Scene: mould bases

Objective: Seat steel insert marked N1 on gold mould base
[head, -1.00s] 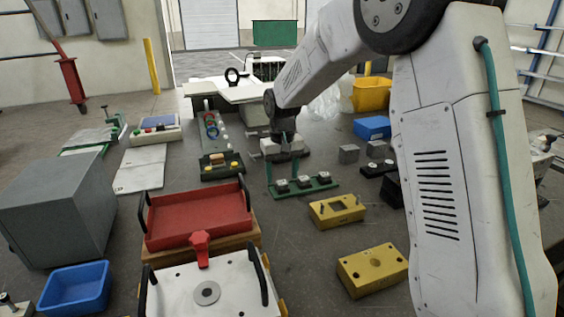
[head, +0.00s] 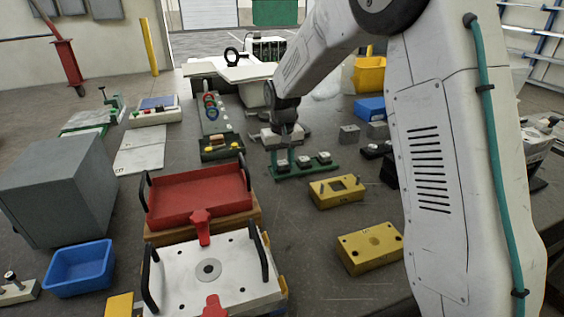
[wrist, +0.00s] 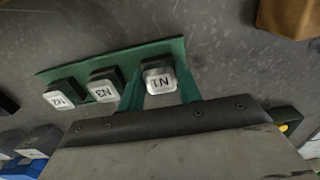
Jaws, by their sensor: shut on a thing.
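The steel insert marked N1 (wrist: 158,80) is a small block with a pale top at the right end of a green rack (wrist: 110,62) in the wrist view. My gripper (wrist: 160,92) is shut on it, one green finger at each side. In the head view my gripper (head: 283,158) is over the left end of the rack (head: 305,172); its fingers partly hide the insert there. An insert marked N3 (wrist: 104,86) and another with an unclear mark (wrist: 61,96) sit beside it. A gold block with a square opening (head: 338,192) and one with round holes (head: 371,248) are on the bench.
A red tray (head: 198,196) and a white plate with black handles (head: 180,276) are at the near left. A blue bin (head: 78,268) and a grey box (head: 55,188) are farther left. Small grey blocks (head: 349,134) stand right of the rack.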

